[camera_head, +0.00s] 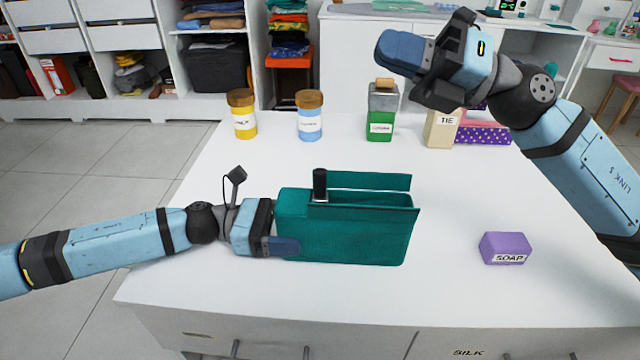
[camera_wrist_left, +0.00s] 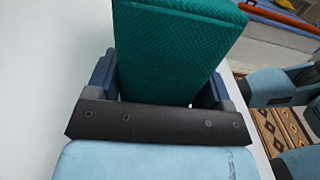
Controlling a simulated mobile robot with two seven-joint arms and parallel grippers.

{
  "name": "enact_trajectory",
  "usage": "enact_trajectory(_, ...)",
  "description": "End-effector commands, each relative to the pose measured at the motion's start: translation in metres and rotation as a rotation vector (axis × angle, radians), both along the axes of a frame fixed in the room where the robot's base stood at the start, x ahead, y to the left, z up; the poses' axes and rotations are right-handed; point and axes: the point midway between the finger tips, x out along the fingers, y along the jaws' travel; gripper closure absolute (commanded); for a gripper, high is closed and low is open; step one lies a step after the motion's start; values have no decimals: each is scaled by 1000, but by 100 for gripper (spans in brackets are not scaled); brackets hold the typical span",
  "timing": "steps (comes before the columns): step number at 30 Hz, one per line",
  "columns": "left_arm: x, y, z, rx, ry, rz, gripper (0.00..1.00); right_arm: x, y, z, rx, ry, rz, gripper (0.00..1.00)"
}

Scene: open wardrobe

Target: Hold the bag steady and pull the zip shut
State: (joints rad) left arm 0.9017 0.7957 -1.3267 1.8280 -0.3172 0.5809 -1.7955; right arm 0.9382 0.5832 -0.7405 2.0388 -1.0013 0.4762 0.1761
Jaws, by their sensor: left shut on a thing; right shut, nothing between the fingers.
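A teal bag (camera_head: 350,237) stands upright on the white table, its top open between two raised flaps. A dark cylindrical zip pull (camera_head: 320,184) stands at the left part of the opening. My left gripper (camera_head: 283,244) is shut on the bag's left end. In the left wrist view the bag (camera_wrist_left: 175,50) sits between the two fingers of the left gripper (camera_wrist_left: 160,90). My right gripper (camera_head: 392,52) is raised over the back of the table, away from the bag. It is shut and empty.
A purple soap box (camera_head: 503,248) lies right of the bag. At the back of the table (camera_head: 220,240) stand a yellow jar (camera_head: 242,115), a blue jar (camera_head: 310,117), a green bottle (camera_head: 381,112), a tie box (camera_head: 441,128) and a purple dotted box (camera_head: 484,135).

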Motion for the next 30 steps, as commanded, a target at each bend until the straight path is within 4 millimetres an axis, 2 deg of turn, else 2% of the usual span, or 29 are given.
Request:
enact_trajectory(1,0,0,0,0,0,0,45,-5,22,-1,-77,0,67,100)
enact_trajectory(6,0,0,0,0,0,1,45,-21,83,-26,-407,30,250,100)
enact_trajectory(9,0,0,0,0,0,1,45,-28,109,-44,-633,50,314,100)
enact_trajectory(12,0,0,0,0,0,1,45,-31,126,-62,-875,69,334,100)
enact_trajectory(16,0,0,0,0,0,1,45,-27,135,-82,-1200,97,291,100)
enact_trajectory(21,0,0,0,0,0,1,45,-12,129,-92,-1556,135,143,100)
enact_trajectory(25,0,0,0,0,0,0,45,-2,122,-91,-1728,157,31,100)
enact_trajectory(30,0,0,0,0,0,0,45,4,116,-91,-1822,173,-48,100)
